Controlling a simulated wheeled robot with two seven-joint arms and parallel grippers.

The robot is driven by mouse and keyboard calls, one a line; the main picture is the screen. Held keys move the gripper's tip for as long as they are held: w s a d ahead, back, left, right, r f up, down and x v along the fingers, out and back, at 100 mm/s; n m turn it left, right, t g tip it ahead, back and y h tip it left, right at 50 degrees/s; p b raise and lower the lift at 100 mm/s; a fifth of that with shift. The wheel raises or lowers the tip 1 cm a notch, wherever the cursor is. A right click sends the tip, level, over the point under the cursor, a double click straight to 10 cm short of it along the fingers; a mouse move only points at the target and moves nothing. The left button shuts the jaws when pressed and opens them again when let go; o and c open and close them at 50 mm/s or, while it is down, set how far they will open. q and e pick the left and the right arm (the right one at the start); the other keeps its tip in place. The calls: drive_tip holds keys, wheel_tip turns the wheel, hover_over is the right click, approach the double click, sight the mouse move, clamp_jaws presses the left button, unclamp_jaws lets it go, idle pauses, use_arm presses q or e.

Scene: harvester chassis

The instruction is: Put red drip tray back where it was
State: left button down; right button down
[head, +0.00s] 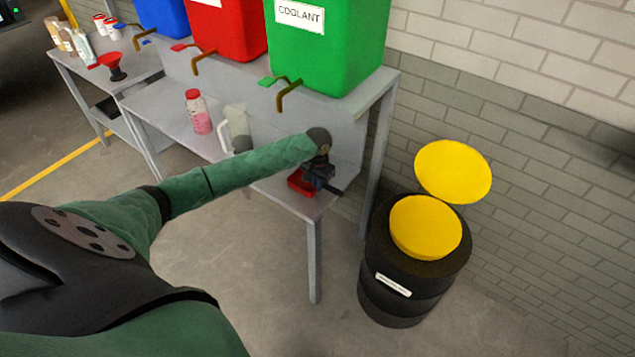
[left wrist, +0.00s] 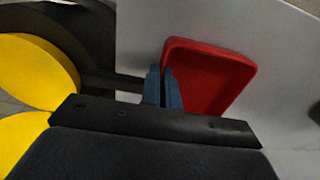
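The red drip tray (head: 298,184) is at the right end of the grey metal bench, under the green coolant tank. It also shows in the left wrist view (left wrist: 212,82), with its open side up. My left gripper (head: 318,182) is at the tray's right side. In the left wrist view its two blue fingers (left wrist: 163,88) are close together, one on each side of the tray's near wall, and look shut on it. The tray is on or just above the bench top; I cannot tell which. My right gripper is not in view.
A black drum (head: 402,285) with a yellow funnel (head: 425,228) and raised yellow lid (head: 453,171) stands right of the bench. The green tank (head: 325,50) has a brass tap (head: 290,95). A pink bottle (head: 199,112) and a white jug (head: 236,128) stand left along the bench (head: 165,105).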

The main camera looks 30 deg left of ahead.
use_arm(q)
drive_tip(key=c, duration=1.6)
unclamp_jaws()
drive_tip(key=shift+f, duration=0.1)
drive_tip(key=shift+c, duration=0.2)
